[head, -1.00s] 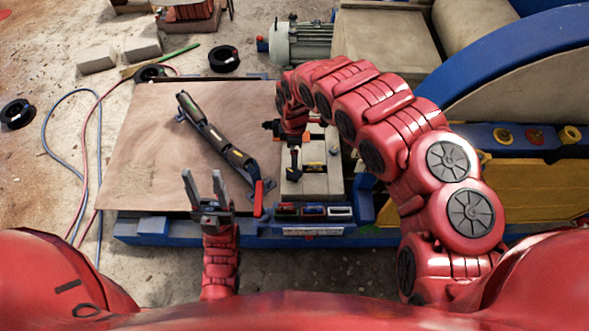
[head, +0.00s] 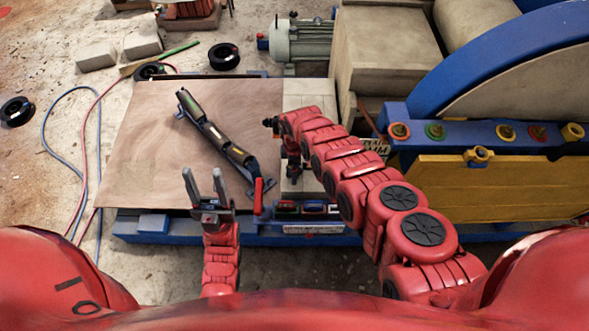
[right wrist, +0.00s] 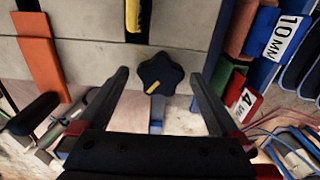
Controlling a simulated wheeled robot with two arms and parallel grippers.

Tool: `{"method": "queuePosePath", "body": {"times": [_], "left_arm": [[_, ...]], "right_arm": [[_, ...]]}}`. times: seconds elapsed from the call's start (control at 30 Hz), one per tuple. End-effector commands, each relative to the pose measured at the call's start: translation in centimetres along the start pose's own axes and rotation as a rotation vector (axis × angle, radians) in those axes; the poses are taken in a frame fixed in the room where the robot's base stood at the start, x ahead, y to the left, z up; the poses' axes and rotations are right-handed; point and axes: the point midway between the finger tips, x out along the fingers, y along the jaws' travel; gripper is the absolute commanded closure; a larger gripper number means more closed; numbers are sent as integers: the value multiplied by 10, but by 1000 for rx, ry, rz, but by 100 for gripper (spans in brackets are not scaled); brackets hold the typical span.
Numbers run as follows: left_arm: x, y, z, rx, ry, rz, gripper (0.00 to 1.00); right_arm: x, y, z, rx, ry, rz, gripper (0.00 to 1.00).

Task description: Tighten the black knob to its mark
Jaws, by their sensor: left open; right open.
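The black knob (right wrist: 161,74) shows in the right wrist view, star-shaped, with a yellow line on its lower part. It sits at the edge of a grey block (right wrist: 88,57). A narrow blue-grey strip (right wrist: 157,108) shows just below it. My right gripper (right wrist: 160,76) is open, its fingers on either side of the knob with gaps; contact is not visible. In the head view, my right arm hides the knob, and the right gripper (head: 293,172) is small and dark over the block. My left gripper (head: 206,188) is open and empty, fingers up, before the wooden board.
A black roller frame (head: 215,135) lies on the wooden board (head: 135,150), near a red handle (head: 259,196). Labelled shims (right wrist: 280,38) stand right of the knob. An orange piece (right wrist: 42,55) is on its left. The blue-and-yellow crusher (head: 490,185) fills the right.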

Motion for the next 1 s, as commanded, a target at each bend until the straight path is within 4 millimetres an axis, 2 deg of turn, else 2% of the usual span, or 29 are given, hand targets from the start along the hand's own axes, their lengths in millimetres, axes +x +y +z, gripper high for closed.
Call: {"method": "queuePosePath", "body": {"times": [0.37, 0.47, 0.87, 1.0], "left_arm": [[-3, 0, 0, 0, 0, 0, 50], [-3, 0, 0, 0, 0, 0, 50], [-3, 0, 0, 0, 0, 0, 50], [-3, 0, 0, 0, 0, 0, 50]], "right_arm": [[4, 0, 1, -1, -2, -1, 1], [4, 0, 1, -1, -1, -1, 15], [4, 0, 1, -1, -1, -1, 87], [4, 0, 1, 5, -1, -1, 87]]}}
